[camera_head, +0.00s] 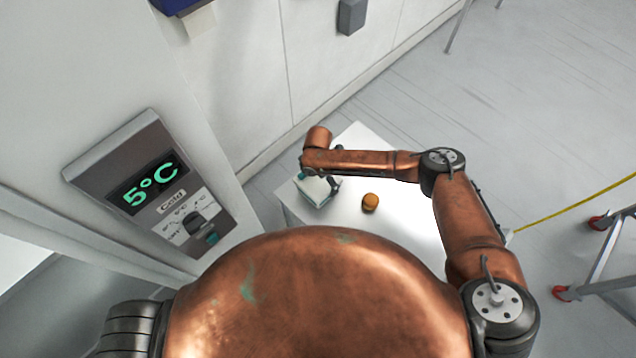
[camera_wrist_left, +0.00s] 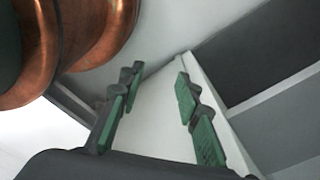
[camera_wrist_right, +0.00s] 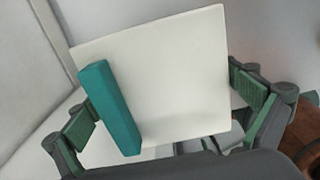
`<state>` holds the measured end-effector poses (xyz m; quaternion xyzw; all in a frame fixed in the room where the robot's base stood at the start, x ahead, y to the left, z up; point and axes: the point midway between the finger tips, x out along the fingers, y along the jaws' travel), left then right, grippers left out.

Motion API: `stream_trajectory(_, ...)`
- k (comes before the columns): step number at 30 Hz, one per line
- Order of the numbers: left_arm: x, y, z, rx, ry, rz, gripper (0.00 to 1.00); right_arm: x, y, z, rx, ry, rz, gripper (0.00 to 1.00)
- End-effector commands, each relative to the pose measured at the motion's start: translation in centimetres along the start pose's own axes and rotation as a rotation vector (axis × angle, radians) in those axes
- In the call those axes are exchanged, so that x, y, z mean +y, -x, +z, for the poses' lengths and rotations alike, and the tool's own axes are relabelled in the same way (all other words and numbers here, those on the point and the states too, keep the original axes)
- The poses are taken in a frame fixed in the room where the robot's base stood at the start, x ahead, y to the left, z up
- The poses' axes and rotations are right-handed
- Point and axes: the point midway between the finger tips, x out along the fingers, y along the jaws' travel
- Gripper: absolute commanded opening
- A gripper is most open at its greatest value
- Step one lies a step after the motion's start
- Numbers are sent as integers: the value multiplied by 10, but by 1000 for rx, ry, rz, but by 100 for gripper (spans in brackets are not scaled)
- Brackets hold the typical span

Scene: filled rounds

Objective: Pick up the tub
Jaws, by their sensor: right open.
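The tub appears to be a white, box-shaped thing with a teal strip (camera_wrist_right: 185,80); it fills the middle of the right wrist view. In the head view the tub (camera_head: 314,190) stands on the white table's left part. My right gripper (camera_head: 322,181) is open at the tub, its fingers on either side. In the right wrist view its green-padded fingers flank the tub, and I cannot tell whether they touch it. My left gripper (camera_wrist_left: 155,105) is open and empty in its wrist view, with a pale surface behind it; it is hidden in the head view.
A small orange-brown round thing (camera_head: 370,202) stands on the white table (camera_head: 398,222), right of the tub. A wall panel with a 5°C display (camera_head: 148,189) is at left. A metal frame with red feet (camera_head: 604,262) stands on the floor at right. The table's far end is clear.

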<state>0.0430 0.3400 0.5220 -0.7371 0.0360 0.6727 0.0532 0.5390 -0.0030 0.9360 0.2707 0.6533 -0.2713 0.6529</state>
Motion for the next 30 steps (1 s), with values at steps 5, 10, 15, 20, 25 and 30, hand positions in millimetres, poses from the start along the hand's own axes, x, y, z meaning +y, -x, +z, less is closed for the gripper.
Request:
stream_trajectory(5,-1,2,-14,18,-3,-1,31,0,-12,0,0,1,-1,100)
stream_trajectory(10,-1,1,-14,18,-3,-1,31,0,-12,0,0,1,0,100)
stream_trajectory(15,-1,1,-11,14,-3,-1,31,0,-12,0,0,0,0,89)
stream_trajectory(20,-1,1,-7,9,-2,-1,31,0,-11,0,0,0,0,78)
stream_trajectory(25,-1,1,-6,7,-2,0,31,0,-11,0,0,0,0,66)
stream_trajectory(30,-1,1,-6,7,-2,0,31,0,-11,0,0,0,0,55)
